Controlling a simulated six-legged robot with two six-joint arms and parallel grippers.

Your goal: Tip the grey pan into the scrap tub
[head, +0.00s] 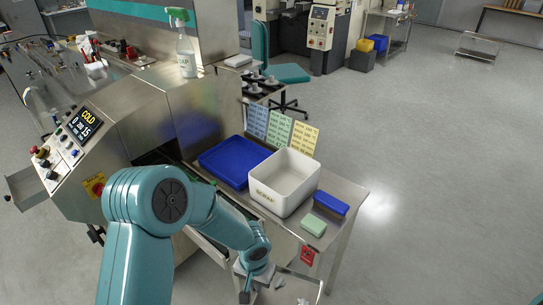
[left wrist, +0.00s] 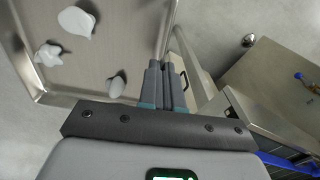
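The grey pan (left wrist: 115,75) is a shallow metal tray with several white scraps in it, in the left wrist view. In the head view its edge (head: 312,282) shows low beside the machine's table, partly cut off by the bottom of the picture. My left gripper (left wrist: 164,64) has its fingers close together at the pan's rim, seemingly closed on it; it also shows in the head view (head: 246,290). The scrap tub (head: 284,181) is a white, open box labelled SCRAP on the steel table. My right gripper is out of view.
On the steel table (head: 345,183), a blue tray (head: 233,160) stands left of the tub, and a blue item (head: 331,203) and a green block (head: 313,225) lie to its right. Coloured cards (head: 281,128) stand behind. The floor to the right is clear.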

